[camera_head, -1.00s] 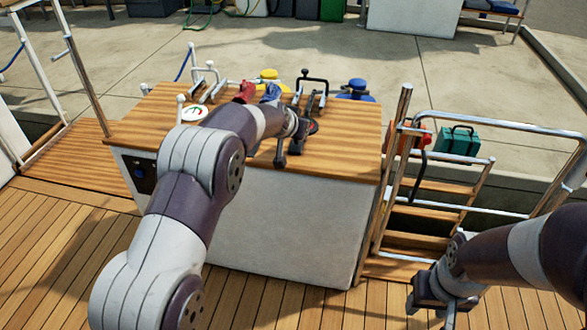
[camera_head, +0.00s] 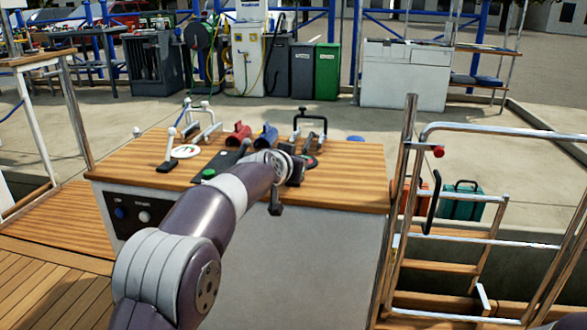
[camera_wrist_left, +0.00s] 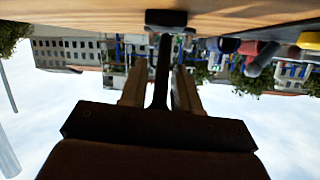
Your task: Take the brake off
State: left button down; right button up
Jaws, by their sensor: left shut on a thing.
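The wood-topped console (camera_head: 345,185) stands in the middle of the head view. My left arm reaches across its front right part, with my left gripper (camera_head: 287,177) at the top's edge, partly hidden by my own wrist. In the left wrist view, my left gripper (camera_wrist_left: 158,92) is shut around the thin stem of a dark lever (camera_wrist_left: 163,68). A black block (camera_wrist_left: 165,18) sits at the stem's far end, by the wooden surface. A plate with a red mark (camera_head: 310,160) lies just behind the gripper; a black plate bears a green mark (camera_head: 208,173). My right gripper is out of view.
A white-knobbed lever (camera_head: 170,147), a red winch-like piece (camera_head: 238,132), a blue one (camera_head: 265,136) and a black-handled frame (camera_head: 310,122) crowd the console top. Steel rails and a wooden ladder (camera_head: 440,262) stand close on the right.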

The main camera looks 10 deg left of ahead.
pick_arm(q)
jog(key=c, duration=0.9)
grip_release()
jog(key=v, duration=1.2)
jog(key=shift+s+r, duration=0.1)
jog(key=shift+s, duration=0.25)
